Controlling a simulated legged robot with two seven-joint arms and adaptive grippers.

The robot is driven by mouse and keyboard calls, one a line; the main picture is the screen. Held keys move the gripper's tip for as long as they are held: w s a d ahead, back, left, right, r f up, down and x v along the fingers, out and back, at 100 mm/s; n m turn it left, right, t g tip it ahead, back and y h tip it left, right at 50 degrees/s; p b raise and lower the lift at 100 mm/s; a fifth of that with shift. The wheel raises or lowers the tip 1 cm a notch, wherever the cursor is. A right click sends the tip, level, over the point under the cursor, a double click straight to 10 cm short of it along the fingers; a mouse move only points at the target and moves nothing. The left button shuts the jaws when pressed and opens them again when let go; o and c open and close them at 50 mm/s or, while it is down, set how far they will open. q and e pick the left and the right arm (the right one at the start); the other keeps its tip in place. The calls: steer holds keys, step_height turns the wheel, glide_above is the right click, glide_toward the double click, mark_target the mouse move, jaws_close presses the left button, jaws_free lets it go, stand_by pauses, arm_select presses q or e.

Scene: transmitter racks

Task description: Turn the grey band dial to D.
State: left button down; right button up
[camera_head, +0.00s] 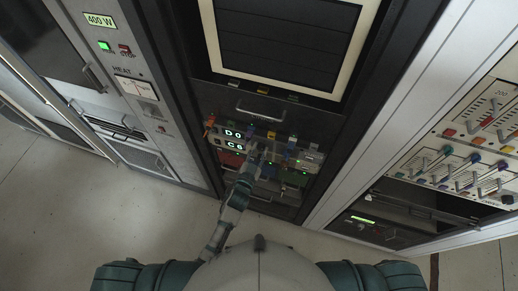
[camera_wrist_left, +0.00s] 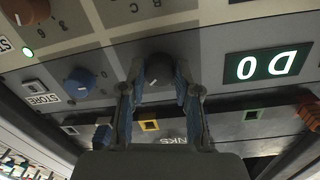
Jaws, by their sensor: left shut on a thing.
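The grey band dial (camera_wrist_left: 155,74) is a dark round knob with a short white pointer line, in the middle of the left wrist view. My left gripper (camera_wrist_left: 158,85) is shut on it, one finger on each side. The dial's scale letters are not readable here. Beside it, a lit display (camera_wrist_left: 268,64) shows D0, upside down in this view. In the head view my left gripper (camera_head: 254,157) reaches the small control panel, and I cannot make out the dial there. The upper lit display (camera_head: 233,133) reads D0 and a lower one reads C6 (camera_head: 235,146). My right gripper is not in view.
A blue knob (camera_wrist_left: 80,84) and a STORE button (camera_wrist_left: 42,98) sit close to the gripper. A brown knob (camera_wrist_left: 24,10) is farther off. A drawer handle (camera_head: 260,110) is above the panel. A rack with levers (camera_head: 470,150) stands at right.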

arm_select(q)
steer(key=shift+d+r+m, duration=0.1)
steer(key=shift+r+m, duration=0.1)
steer(key=shift+m, duration=0.4)
steer(key=c, duration=0.8)
jaws_free()
steer(key=shift+s, duration=0.1)
steer(key=shift+f, duration=0.1)
steer(key=shift+s, duration=0.35)
steer(key=v, duration=1.1)
steer(key=shift+s, duration=0.15)
